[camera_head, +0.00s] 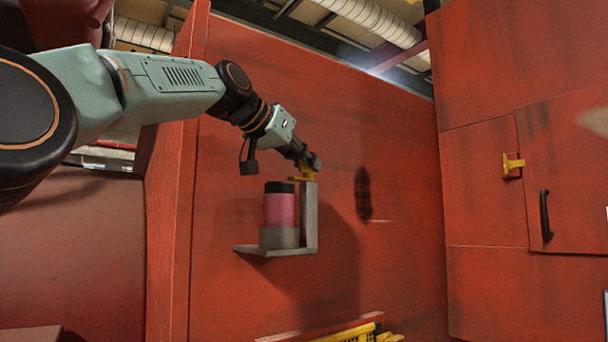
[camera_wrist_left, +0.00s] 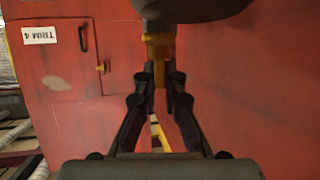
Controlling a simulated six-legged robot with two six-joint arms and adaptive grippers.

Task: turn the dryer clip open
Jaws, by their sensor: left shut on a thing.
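The dryer clip is a yellow piece (camera_head: 302,174) at the top of a grey bracket (camera_head: 311,215) on the red wall. Beside the bracket's upright stands the dryer (camera_head: 280,212), a pink cylinder with a black top and grey base. My left gripper (camera_head: 306,164) reaches the clip from above left and is shut on it. In the left wrist view the yellow clip (camera_wrist_left: 158,48) sits between the fingers of my left gripper (camera_wrist_left: 159,82). The fingers hide part of the clip, so its exact angle is unclear. My right gripper is in neither view.
A red cabinet door (camera_head: 570,175) with a black handle (camera_head: 546,215) and a yellow latch (camera_head: 513,165) is on the right. A yellow object (camera_head: 365,334) lies below the bracket. The wall right of the bracket is mostly bare.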

